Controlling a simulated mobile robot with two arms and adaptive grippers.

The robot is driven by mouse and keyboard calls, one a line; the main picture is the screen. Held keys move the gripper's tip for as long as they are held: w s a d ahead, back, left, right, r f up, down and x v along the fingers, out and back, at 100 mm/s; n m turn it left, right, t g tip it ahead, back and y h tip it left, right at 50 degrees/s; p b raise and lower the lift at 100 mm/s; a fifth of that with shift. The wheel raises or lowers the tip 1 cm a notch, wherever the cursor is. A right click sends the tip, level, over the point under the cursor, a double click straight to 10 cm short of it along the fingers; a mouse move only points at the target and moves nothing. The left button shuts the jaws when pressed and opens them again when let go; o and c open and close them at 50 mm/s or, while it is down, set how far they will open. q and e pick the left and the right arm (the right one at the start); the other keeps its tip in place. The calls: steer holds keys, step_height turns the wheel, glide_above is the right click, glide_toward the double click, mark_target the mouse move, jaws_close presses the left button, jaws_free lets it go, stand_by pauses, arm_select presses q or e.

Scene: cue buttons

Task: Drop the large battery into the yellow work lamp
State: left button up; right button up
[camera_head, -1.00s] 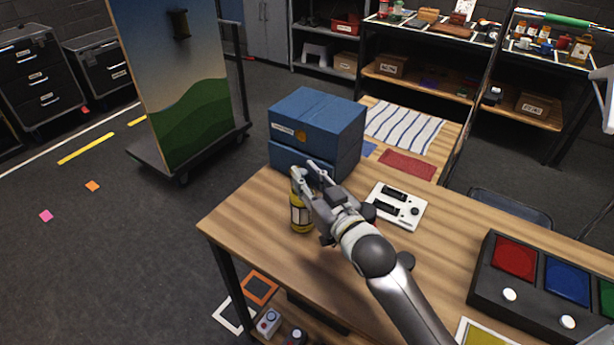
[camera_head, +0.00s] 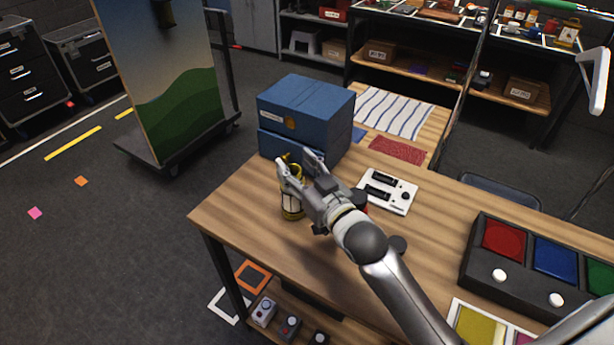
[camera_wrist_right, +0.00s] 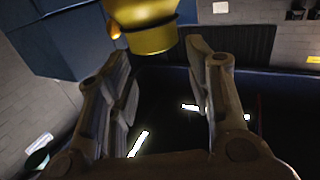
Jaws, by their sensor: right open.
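The yellow work lamp (camera_head: 291,207) stands upright on the wooden table, in front of the blue box. It has a pale middle band, and my gripper hides part of it. My right gripper (camera_head: 297,163) is at the top of the lamp with its fingers spread. In the right wrist view, the two fingers (camera_wrist_right: 172,90) are apart with nothing between them. A yellow cylindrical part (camera_wrist_right: 150,38), likely the lamp, shows beyond them at the top. I cannot make out the large battery in either view. My left gripper is not in view.
The blue box (camera_head: 305,115) stands close behind the lamp. A white panel with black slots (camera_head: 388,189) lies right of my gripper. A dark console with coloured squares (camera_head: 485,270) sits at the table's right. The table's front left is clear.

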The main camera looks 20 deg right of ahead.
steer(key=s+d, duration=0.2)
steer(key=s, duration=0.9)
steer(key=shift+s+d, duration=0.2)
steer(key=shift+s, duration=0.1)
stand_by(0.3)
